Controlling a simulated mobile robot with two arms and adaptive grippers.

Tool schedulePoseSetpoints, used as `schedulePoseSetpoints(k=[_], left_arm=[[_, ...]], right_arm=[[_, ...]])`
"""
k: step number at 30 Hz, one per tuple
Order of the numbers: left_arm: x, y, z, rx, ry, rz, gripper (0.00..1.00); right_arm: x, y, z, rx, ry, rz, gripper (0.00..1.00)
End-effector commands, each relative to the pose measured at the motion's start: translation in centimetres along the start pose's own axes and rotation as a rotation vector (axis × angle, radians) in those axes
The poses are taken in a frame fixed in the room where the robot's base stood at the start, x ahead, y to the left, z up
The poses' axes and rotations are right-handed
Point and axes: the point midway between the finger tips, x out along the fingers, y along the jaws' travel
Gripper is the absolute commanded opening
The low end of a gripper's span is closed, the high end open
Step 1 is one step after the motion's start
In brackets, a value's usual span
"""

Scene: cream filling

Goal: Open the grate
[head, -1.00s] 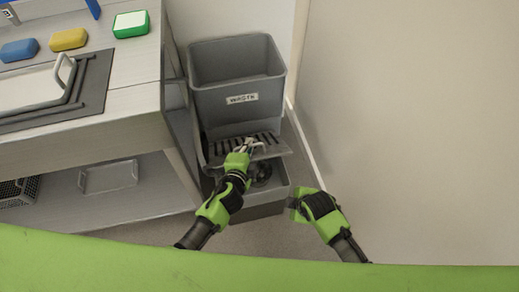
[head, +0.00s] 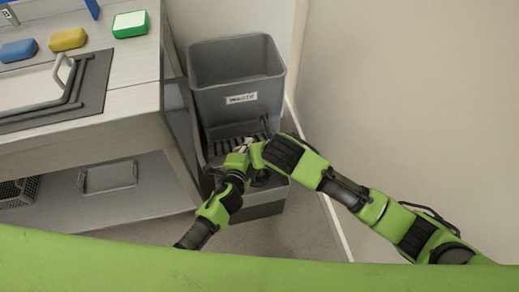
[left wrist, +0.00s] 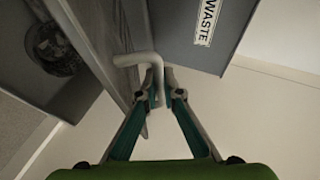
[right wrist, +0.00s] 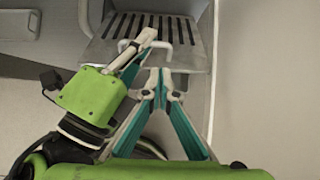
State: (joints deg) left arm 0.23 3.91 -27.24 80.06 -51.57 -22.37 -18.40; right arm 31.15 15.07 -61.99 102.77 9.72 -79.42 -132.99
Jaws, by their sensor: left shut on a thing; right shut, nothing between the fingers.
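The grate (right wrist: 190,32) is a grey plate with dark slots, in front of the waste bin; in the head view (head: 250,131) the arms partly cover it. It looks raised and tilted: in the left wrist view its plate (left wrist: 104,40) stands beside the basin with a round drain (left wrist: 60,50). My left gripper (left wrist: 162,94) is shut on the grate's pale bent handle (left wrist: 143,60). My right gripper (right wrist: 164,92) is shut and empty, close in front of the grate's edge and right of the left gripper's fingers. In the head view its fingertips are hidden.
The grey waste bin (head: 240,75) stands behind the grate. A counter (head: 125,105) with sponges and a handled lid (head: 30,88) is on the left. A wall (head: 420,90) closes the right side. Some bare floor (head: 300,230) lies in front.

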Motion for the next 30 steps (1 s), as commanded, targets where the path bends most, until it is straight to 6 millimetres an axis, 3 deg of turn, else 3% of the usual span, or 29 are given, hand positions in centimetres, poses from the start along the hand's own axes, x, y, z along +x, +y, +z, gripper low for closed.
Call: schedulePoseSetpoints(k=[9,15,30], left_arm=[[0.0,0.0,0.0,0.000,0.000,0.000,0.00],[0.0,-0.1,0.0,0.000,0.000,-0.001,0.00],[0.0,-0.1,0.0,0.000,0.000,-0.001,0.00]], right_arm=[[5.5,0.0,-0.1,0.006,0.003,-0.001,0.00],[7.9,0.0,-0.1,0.005,0.002,-0.001,0.00],[9.0,0.0,-0.1,0.006,0.000,0.000,0.00]])
